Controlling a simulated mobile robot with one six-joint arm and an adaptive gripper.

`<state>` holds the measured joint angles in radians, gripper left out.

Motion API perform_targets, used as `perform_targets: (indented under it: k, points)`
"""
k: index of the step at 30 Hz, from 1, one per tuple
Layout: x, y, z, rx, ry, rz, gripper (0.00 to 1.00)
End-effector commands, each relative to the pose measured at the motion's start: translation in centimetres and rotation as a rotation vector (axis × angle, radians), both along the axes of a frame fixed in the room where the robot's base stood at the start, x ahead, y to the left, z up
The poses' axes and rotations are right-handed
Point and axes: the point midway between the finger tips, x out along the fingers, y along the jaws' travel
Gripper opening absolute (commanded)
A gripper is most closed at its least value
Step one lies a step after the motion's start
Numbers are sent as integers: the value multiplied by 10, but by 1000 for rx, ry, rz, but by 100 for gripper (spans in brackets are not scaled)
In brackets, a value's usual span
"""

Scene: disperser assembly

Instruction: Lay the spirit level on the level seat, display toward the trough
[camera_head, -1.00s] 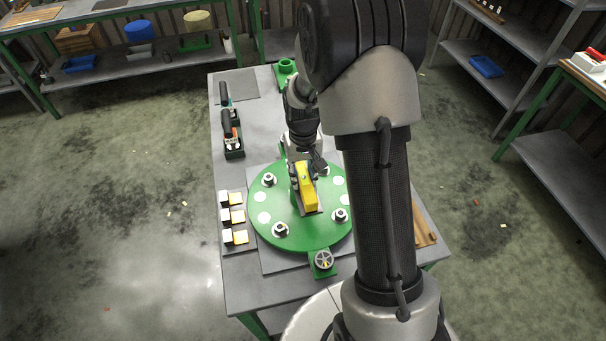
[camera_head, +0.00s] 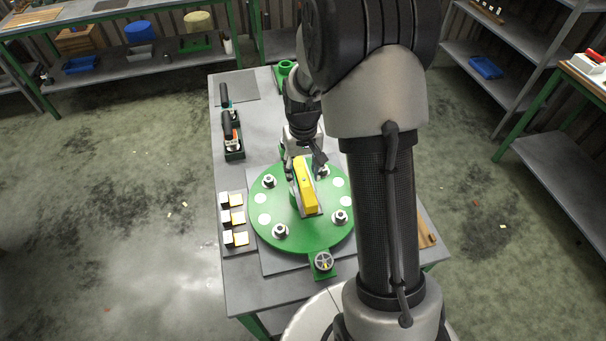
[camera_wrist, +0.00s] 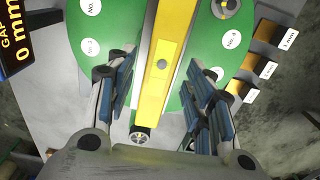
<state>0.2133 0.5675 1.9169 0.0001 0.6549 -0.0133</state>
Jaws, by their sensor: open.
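The yellow spirit level (camera_head: 306,186) lies along the middle of the round green plate (camera_head: 268,208), on a pale narrow seat (camera_head: 318,213) that is mostly hidden under it. In the wrist view the level (camera_wrist: 164,62) runs lengthwise between my fingers. My gripper (camera_wrist: 165,90) is open, with a gap on both sides of the level. In the head view my gripper (camera_head: 300,158) is at the level's far end, partly hidden by my arm. I cannot make out the level's display or which way it faces.
Several bolts with nuts (camera_head: 280,231) stand on the plate around the level. White and yellow gauge blocks (camera_head: 238,218) lie at the left. A handwheel (camera_head: 323,261) sits at the front. A black tool holder (camera_head: 233,148) stands at the back left. A dark gap display (camera_wrist: 14,40) shows in the wrist view.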

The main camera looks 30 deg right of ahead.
Motion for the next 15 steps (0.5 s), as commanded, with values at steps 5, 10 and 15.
perform_targets:
  k: [5,10,15]
  points:
    - [1,0,45,-1,-5,0,48]
    - [1,0,75,-1,-3,0,48]
    - [0,0,91,0,-1,0,48]
